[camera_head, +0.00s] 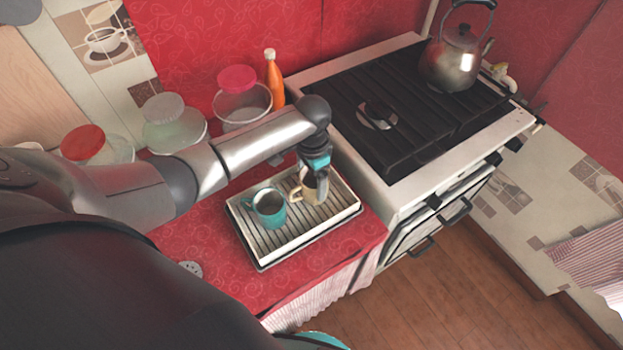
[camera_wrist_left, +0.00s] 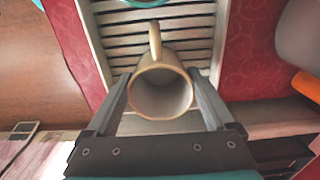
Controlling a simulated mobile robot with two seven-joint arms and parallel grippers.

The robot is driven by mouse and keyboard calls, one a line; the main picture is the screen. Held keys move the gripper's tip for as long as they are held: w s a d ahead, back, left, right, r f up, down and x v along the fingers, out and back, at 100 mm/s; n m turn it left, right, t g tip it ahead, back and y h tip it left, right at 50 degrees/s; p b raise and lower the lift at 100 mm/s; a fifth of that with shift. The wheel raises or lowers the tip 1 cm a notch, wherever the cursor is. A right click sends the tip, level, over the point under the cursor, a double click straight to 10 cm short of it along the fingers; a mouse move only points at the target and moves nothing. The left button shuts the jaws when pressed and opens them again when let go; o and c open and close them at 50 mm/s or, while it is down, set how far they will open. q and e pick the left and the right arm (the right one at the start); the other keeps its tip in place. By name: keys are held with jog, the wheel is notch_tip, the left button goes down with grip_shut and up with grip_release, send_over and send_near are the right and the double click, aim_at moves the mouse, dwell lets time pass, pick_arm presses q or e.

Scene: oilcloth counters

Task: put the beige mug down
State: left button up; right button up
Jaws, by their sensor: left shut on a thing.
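The beige mug (camera_head: 309,188) is over the right part of a ribbed white drying tray (camera_head: 345,212) on the red counter. My left gripper (camera_head: 316,182) is shut on it from above and right. In the left wrist view the mug (camera_wrist_left: 161,92) sits between the two fingers of my left gripper (camera_wrist_left: 160,95), its opening towards the camera and its handle pointing at the teal mug. I cannot tell whether its base touches the tray. A teal mug (camera_head: 269,206) stands upright on the left part of the tray. My right gripper is out of view.
A stove (camera_head: 400,110) with a kettle (camera_head: 455,62) stands right of the counter. Several lidded jars, one with a red lid (camera_head: 83,142), and an orange bottle (camera_head: 274,80) line the back wall. Bare counter (camera_head: 215,245) lies left of the tray.

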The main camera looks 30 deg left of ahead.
pick_arm(q)
jog(key=o, duration=1.5)
jog(key=shift+f, duration=0.15)
notch_tip(320, 180, up, 12)
jog(key=p, duration=0.2)
jog(key=shift+r+p, duration=0.25)
jog(key=shift+p, duration=0.05)
